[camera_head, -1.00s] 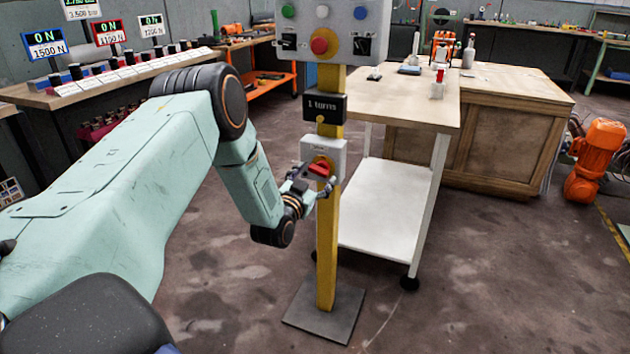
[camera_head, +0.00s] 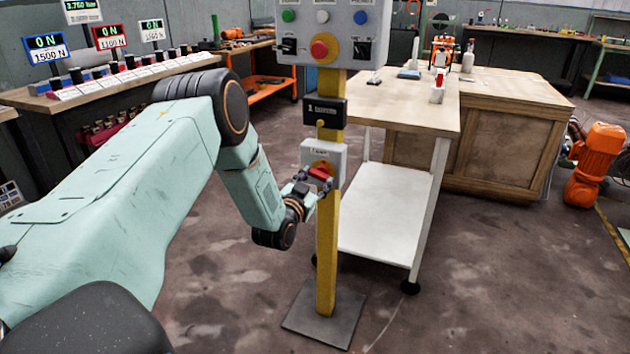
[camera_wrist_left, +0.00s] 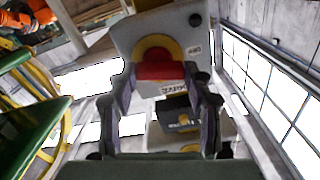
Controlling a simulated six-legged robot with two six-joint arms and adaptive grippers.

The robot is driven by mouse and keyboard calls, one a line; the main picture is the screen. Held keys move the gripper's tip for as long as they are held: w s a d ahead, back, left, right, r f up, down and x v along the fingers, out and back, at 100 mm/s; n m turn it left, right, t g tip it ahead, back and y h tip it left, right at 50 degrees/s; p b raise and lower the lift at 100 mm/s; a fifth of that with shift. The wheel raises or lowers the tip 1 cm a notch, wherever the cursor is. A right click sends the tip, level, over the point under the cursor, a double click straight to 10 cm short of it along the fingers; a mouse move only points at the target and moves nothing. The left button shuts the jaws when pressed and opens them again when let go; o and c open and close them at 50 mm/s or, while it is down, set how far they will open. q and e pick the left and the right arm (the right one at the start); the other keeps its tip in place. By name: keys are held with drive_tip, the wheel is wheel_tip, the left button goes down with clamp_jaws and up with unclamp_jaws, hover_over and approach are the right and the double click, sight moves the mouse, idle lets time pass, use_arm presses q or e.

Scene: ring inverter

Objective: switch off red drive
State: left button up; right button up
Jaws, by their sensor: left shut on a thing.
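A grey switch box (camera_head: 334,158) is mounted on a yellow post (camera_head: 327,250) and carries a red knob (camera_head: 320,172) on a yellow plate. My left gripper (camera_head: 313,181) is at this knob, shut on it with one finger on each side. In the left wrist view, the red knob (camera_wrist_left: 160,71) lies between the two finger pads. A red-framed display (camera_head: 109,37) at the upper left reads ON and 1100 N. My right gripper is not in view.
A black box (camera_head: 325,111) reading "1 turns" sits above the switch box. A control panel (camera_head: 333,33) with buttons and a red stop button tops the post. A white cart (camera_head: 385,205) stands close to the right. Blue-framed and white-framed displays flank the red one.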

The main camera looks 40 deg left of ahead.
use_arm(q)
drive_tip(key=shift+f+n, duration=0.1)
drive_tip(key=shift+n, duration=1.5)
drive_tip(key=o, duration=1.2)
drive_tip(key=shift+c, duration=0.2)
drive_tip(key=v, duration=1.2)
